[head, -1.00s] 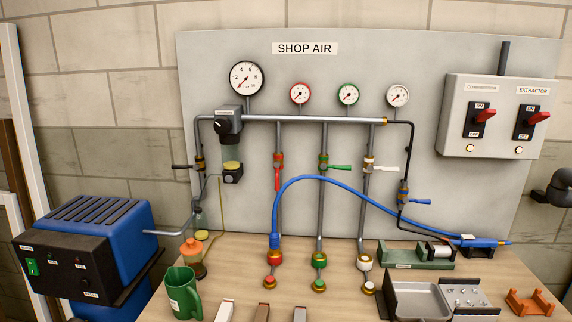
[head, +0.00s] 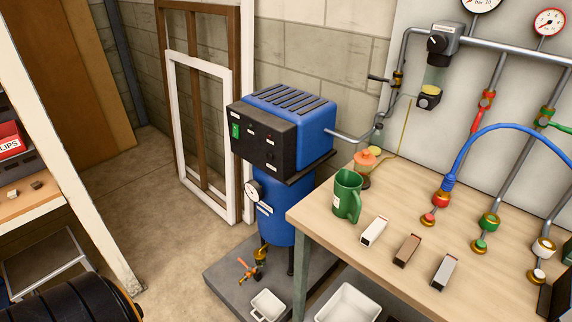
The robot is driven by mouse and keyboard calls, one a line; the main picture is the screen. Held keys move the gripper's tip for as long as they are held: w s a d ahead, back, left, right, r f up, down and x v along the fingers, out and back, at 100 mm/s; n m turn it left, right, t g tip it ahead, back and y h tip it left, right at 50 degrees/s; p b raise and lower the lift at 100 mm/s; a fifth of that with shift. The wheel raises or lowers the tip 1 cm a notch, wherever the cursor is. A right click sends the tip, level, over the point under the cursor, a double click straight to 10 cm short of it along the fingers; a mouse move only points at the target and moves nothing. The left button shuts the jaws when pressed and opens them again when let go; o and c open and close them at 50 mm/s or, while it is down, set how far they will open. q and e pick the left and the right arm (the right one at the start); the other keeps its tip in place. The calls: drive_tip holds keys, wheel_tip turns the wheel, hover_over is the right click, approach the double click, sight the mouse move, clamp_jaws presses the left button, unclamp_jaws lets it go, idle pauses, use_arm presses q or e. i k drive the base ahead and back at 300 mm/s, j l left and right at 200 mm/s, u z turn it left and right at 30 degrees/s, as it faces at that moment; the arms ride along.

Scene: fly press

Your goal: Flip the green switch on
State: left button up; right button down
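The green switch (head: 236,130) is a small rocker on the black front panel (head: 262,140) of a blue compressor unit (head: 290,108). The unit sits on top of a blue tank (head: 275,205) left of the workbench. The switch faces front-left and nothing blocks it in the head view. Its on or off position is too small to tell. Neither of my grippers is in the head view.
The wooden workbench (head: 325,215) holds a green mug (head: 347,195), an orange-topped oiler (head: 366,160) and several blocks. A grey plinth (head: 225,270) carries the tank, with a white tray (head: 267,305) on it. Frames (head: 205,125) lean on the wall. Floor (head: 165,220) is clear left of the compressor.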

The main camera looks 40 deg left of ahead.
sight(235, 128)
drive_tip(key=u, duration=1.55)
